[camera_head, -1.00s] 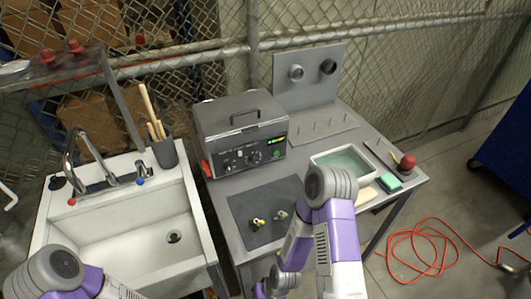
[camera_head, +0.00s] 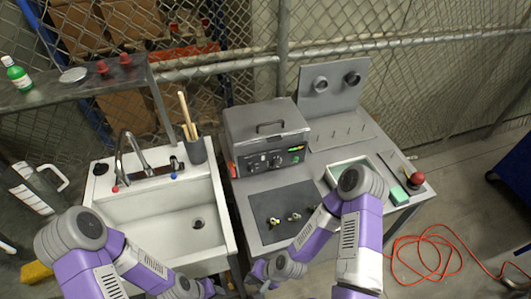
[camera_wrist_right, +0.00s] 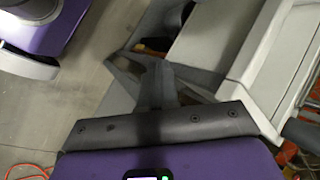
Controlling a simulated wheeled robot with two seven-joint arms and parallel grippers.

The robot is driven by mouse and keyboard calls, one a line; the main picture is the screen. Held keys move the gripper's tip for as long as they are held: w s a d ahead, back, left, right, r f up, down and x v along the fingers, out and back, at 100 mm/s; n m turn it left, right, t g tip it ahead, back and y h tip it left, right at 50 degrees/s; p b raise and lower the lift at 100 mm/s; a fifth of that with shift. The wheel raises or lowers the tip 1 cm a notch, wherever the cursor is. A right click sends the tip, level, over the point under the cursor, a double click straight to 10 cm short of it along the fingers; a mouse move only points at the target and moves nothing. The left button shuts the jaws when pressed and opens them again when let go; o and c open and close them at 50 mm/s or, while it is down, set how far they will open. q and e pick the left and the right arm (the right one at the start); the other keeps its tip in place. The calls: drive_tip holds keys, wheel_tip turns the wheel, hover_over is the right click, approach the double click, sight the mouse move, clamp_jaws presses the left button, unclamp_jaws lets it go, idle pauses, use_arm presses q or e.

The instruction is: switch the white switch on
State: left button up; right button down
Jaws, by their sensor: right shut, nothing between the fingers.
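The grey box-shaped machine (camera_head: 268,127) with a top handle stands on the grey table. Its front panel (camera_head: 270,162) has dark knobs and a small green display. I cannot make out a white switch for certain; the panel details are too small. My right gripper (camera_head: 262,287) is low at the bottom edge of the head view, in front of the table and well below the panel. In the right wrist view its dark fingers (camera_wrist_right: 157,85) are shut and empty. My left arm's end (camera_head: 205,288) is at the bottom edge by the sink; its fingers are not clear.
A white sink (camera_head: 160,228) with a tap stands left of the table. A dark mat (camera_head: 283,212) with small parts lies before the machine. A tray (camera_head: 345,172) and a green sponge (camera_head: 398,195) are to its right. An orange cable (camera_head: 425,245) lies on the floor.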

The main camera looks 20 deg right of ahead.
sight(263, 159)
drive_tip(key=w+a+r+m+t+y, duration=0.1)
drive_tip(key=w+r+m+t, duration=0.75)
drive_tip(key=w+m, duration=0.55)
use_arm(q)
drive_tip(key=shift+r, duration=0.7)
use_arm(e)
drive_tip(key=w+d+r+m+t+h, duration=0.2)
drive_tip(key=w+d+r+m+h, duration=0.1)
drive_tip(key=d+m, duration=0.4)
drive_tip(key=w+d+r+m+t+h, duration=0.3)
drive_tip(key=w+d+r+m, duration=0.2)
drive_tip(key=d+m, duration=0.2)
drive_tip(key=shift+d+r+h, duration=0.35)
drive_tip(key=shift+d+h, duration=0.05)
drive_tip(key=shift+d, duration=0.6)
use_arm(q)
drive_tip(key=shift+r+p, duration=0.35)
drive_tip(key=shift+p, duration=0.25)
use_arm(e)
drive_tip(key=x, duration=1.4)
drive_tip(key=shift+f, duration=0.1)
